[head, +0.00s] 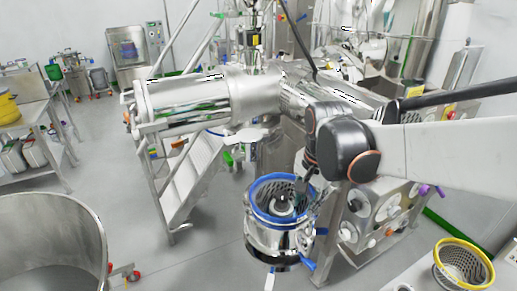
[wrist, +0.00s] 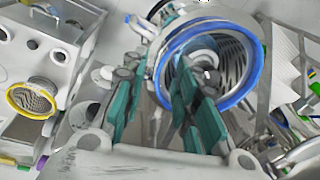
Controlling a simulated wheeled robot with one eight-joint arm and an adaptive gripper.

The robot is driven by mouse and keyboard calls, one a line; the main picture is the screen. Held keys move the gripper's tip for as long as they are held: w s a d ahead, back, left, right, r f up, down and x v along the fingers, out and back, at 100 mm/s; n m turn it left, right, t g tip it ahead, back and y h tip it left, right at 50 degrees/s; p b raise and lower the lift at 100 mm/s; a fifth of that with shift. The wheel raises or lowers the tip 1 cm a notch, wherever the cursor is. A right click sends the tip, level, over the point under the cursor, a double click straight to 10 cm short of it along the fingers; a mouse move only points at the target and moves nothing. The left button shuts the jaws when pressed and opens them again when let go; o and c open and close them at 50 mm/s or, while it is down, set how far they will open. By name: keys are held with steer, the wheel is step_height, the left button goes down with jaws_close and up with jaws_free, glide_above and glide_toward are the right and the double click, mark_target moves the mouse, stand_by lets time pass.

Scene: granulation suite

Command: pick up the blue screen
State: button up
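The blue screen (head: 260,189) is a round perforated metal basket with a blue rim. It sits in the top of a shiny steel housing (head: 262,236) in the head view. It also shows in the wrist view (wrist: 254,78), top centre. My gripper (head: 303,186) is at the right side of the blue rim in the head view. In the wrist view my gripper (wrist: 155,88) has its teal-padded fingers apart, with nothing held. The left part of the blue rim appears between the fingers, and one finger overlaps the screen's opening. I cannot tell whether they touch.
A yellow-rimmed screen (head: 442,258) stands on a light surface at lower right. A steel machine with round ports (head: 365,215) is right of the housing. A steel stair (head: 190,180) and a large steel vessel (head: 85,235) are left. The grey floor between is clear.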

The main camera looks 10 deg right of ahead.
steer(key=w+r+m+g+p, duration=0.2)
steer(key=w+r+m+p, duration=0.25)
steer(key=p, duration=0.35)
steer(key=shift+n, duration=0.45)
steer(key=f, duration=0.7)
steer(key=shift+s+d+f, duration=0.15)
steer(key=shift+s+f, duration=0.2)
steer(key=shift+f, duration=0.05)
steer(key=shift+s+a+f+p, duration=0.15)
steer(key=shift+f, duration=1.2)
steer(key=shift+s+a+f+p, duration=0.1)
steer(key=shift+f+p, duration=0.05)
steer(key=shift+f, duration=1.15)
jaws_close()
